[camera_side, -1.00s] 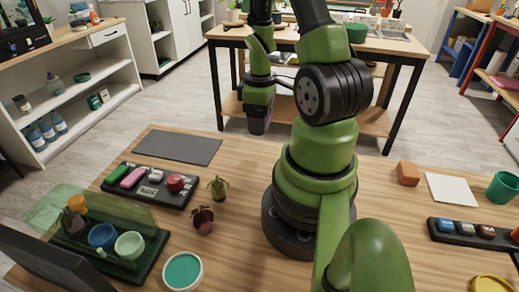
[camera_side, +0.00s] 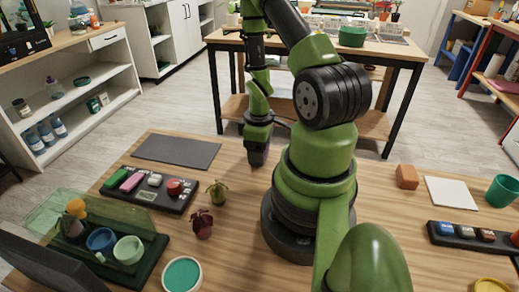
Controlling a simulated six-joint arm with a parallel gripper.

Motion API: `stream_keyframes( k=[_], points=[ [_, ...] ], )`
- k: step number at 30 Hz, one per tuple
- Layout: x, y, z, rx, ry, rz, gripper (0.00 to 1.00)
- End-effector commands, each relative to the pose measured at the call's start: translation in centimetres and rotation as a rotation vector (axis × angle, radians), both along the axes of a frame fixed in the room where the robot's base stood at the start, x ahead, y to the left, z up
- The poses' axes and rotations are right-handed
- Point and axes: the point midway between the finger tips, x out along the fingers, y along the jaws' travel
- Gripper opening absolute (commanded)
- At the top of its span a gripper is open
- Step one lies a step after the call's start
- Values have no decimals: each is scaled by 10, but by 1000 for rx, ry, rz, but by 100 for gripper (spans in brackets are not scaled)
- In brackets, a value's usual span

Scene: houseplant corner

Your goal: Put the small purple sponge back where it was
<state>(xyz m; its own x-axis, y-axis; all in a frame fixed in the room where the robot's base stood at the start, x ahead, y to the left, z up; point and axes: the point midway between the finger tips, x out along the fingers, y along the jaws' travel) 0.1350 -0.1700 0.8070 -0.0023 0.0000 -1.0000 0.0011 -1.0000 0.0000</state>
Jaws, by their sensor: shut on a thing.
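My gripper (camera_side: 257,157) points down over the far part of the wooden table, to the left of my base. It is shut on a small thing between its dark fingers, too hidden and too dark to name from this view. I cannot make out a purple sponge for certain anywhere. A dark tray (camera_side: 147,205) on the left of the table holds a green piece (camera_side: 115,178), a pink piece (camera_side: 133,180), a whitish piece (camera_side: 155,180) and a red round piece (camera_side: 174,187). The gripper is to the right of this tray, apart from it.
A dark grey mat (camera_side: 177,152) lies bare at the back left. Two small plants, one green (camera_side: 216,192) and one dark red (camera_side: 202,224), stand between tray and base. A green-covered box (camera_side: 150,262) is front left. An orange block (camera_side: 407,176) and white sheet (camera_side: 450,193) are right.

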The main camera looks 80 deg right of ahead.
Motion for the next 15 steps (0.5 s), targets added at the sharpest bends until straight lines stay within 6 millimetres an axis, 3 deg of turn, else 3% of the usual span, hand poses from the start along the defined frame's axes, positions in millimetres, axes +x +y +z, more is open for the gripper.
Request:
stream_keyframes(
  k=[3,4,7,15],
  points=[
    [0,0,-3,2,1,0,41],
    [0,0,-3,1,1,0,68],
    [0,0,-3,1,1,0,88],
    [0,0,-2,0,0,0,88]
  ],
)
